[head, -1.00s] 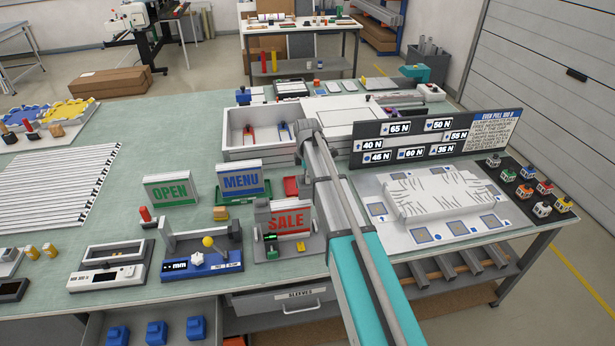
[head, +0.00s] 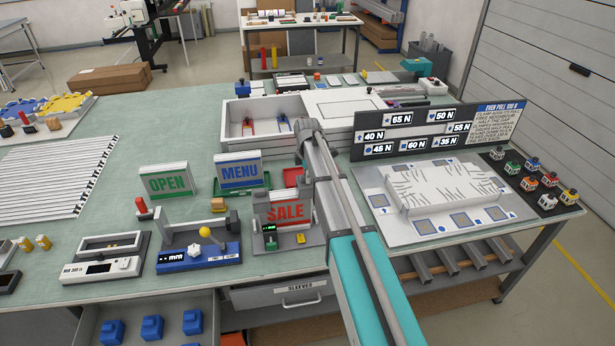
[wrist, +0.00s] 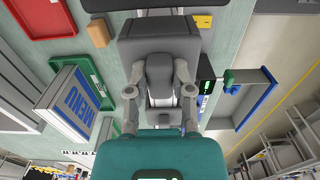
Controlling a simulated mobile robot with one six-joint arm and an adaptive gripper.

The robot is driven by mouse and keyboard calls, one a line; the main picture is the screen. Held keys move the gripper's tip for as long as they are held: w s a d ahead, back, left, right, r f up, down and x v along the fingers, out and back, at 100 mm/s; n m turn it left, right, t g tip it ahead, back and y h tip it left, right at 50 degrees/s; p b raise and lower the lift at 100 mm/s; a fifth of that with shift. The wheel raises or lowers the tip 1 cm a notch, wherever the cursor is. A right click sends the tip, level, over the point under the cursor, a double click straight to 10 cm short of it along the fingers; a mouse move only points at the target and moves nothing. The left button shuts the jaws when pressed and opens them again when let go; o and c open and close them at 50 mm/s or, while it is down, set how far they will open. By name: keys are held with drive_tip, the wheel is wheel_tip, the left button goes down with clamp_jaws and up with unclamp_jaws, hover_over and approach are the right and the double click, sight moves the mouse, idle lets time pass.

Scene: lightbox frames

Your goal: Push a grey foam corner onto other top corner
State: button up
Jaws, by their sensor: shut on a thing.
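The red-lettered SALE sign (head: 286,212) stands upright on a grey stand, with grey pieces at its edges. A dark grey block (wrist: 158,38), which looks like a foam corner, fills the upper middle of the wrist view. My gripper (wrist: 161,72) is shut, with a grey piece between its two fingers; I cannot tell this piece from the block. In the head view my arm passes just right of the SALE sign and hides its right side and my fingertips. In the wrist view the sign is hidden, so I cannot tell whether the held piece touches it.
The MENU sign (head: 239,172) and OPEN sign (head: 168,183) stand behind and left of the SALE sign. A blue-based measuring device (head: 198,254) stands left of its stand. A red tray (wrist: 40,30) is at the wrist view's upper left. A white box (head: 262,118) stands behind.

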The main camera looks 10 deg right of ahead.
drive_tip(key=shift+f+b, duration=1.5)
drive_tip(key=shift+f, duration=0.2)
drive_tip(key=shift+f, duration=0.2)
drive_tip(key=o, duration=0.9)
drive_tip(key=shift+r, duration=0.1)
wheel_tip(320, 180, up, 10)
drive_tip(key=p, duration=0.9)
idle(0.5)
